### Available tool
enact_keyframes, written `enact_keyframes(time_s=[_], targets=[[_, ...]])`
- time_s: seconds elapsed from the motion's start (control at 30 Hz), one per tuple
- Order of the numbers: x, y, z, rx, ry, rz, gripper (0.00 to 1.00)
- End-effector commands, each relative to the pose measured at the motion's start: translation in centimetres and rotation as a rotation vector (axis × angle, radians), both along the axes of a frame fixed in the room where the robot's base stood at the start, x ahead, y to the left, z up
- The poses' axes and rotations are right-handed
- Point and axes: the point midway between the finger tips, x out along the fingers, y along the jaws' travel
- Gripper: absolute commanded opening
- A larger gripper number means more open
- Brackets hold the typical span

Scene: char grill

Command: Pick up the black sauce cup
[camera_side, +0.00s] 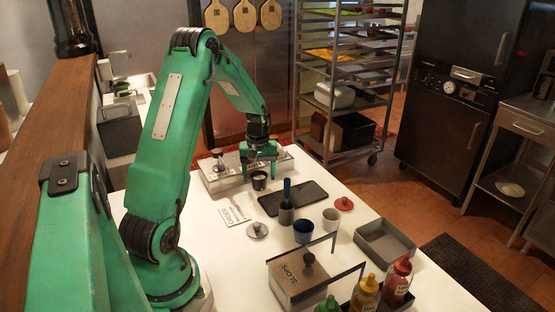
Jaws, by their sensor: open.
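The black sauce cup (259,180) stands upright on the white table, left of the dark flat tray. My gripper (259,171) is above it, pointing down with its green fingers apart. The fingers seem to be at or just above the cup's rim. I cannot tell from this view whether they touch the cup.
A dark tray (305,193) lies close right of the cup. A grey cup with a blue handle (286,211), a dark blue cup (303,232), a pale cup (331,219) and a steel SLOPS box (287,285) stand nearer. A grey open bin (384,242) is at right.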

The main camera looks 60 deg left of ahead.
Motion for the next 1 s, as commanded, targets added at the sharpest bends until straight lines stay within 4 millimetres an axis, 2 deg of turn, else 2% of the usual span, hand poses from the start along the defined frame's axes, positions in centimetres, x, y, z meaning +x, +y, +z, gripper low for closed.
enact_keyframes(time_s=[0.07, 0.1, 0.33, 0.4, 0.77, 1.0], targets=[[0.0, 0.0, 0.0, 0.000, 0.000, 0.000, 0.68], [0.0, 0.0, 0.0, 0.000, 0.000, 0.000, 0.64], [0.0, 0.0, 0.0, 0.000, 0.000, 0.000, 0.19], [0.0, 0.0, 0.0, 0.001, 0.000, 0.000, 0.15], [0.0, 0.0, 0.5, 0.001, -0.002, 0.000, 0.15], [0.1, 0.1, 2.5, 0.002, -0.003, 0.000, 0.15]])
